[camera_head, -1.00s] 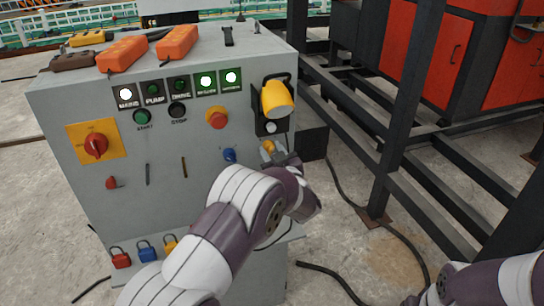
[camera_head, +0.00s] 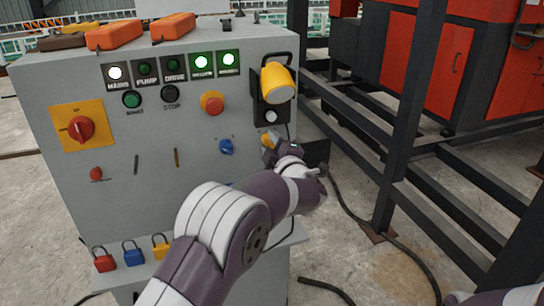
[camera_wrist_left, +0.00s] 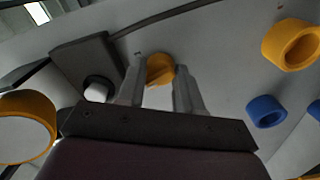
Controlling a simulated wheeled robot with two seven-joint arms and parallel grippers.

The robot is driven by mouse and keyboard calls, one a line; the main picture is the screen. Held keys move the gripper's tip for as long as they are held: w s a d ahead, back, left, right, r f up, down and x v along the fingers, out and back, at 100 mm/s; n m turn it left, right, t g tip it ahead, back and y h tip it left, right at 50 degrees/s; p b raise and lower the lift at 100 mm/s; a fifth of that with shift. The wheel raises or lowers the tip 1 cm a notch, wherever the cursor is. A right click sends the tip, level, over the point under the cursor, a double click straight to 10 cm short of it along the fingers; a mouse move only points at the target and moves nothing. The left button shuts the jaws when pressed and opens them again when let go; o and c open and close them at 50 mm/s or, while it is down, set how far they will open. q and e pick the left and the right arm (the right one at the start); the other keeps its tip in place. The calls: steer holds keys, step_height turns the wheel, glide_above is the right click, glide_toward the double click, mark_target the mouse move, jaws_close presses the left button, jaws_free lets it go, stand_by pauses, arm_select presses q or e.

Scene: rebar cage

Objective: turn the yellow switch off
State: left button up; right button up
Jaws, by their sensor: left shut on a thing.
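The yellow switch (camera_head: 266,139) is a small knob at the lower right of the grey control panel, below a black bracket. It also shows in the left wrist view (camera_wrist_left: 160,67), between the two fingertips. My left gripper (camera_head: 269,149) is at the panel and shut on this knob, with a finger on either side of it (camera_wrist_left: 162,80). The gripper and wrist partly cover the knob in the head view. The knob's exact angle cannot be told. My right gripper is out of view; only part of my right arm shows at the lower right corner.
A blue switch (camera_head: 226,147) sits just left of the yellow one. A red button (camera_head: 212,104) and a yellow-headed device (camera_head: 277,82) are above. Dark steel beams (camera_head: 402,120) stand to the right.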

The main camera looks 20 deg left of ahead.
arm_select(q)
steer(key=n+b, duration=0.3)
steer(key=shift+f+n+b, duration=0.3)
steer(key=shift+r+n+b, duration=0.1)
steer(key=shift+n+b, duration=0.45)
steer(key=shift+n, duration=0.15)
steer(key=o, duration=1)
steer(key=shift+r, duration=0.15)
steer(key=shift+o, duration=0.2)
steer(key=shift+s+d, duration=0.1)
steer(key=v, duration=1.2)
steer(key=shift+s+p, duration=0.2)
steer(key=shift+p, duration=0.15)
steer(key=shift+d, duration=0.1)
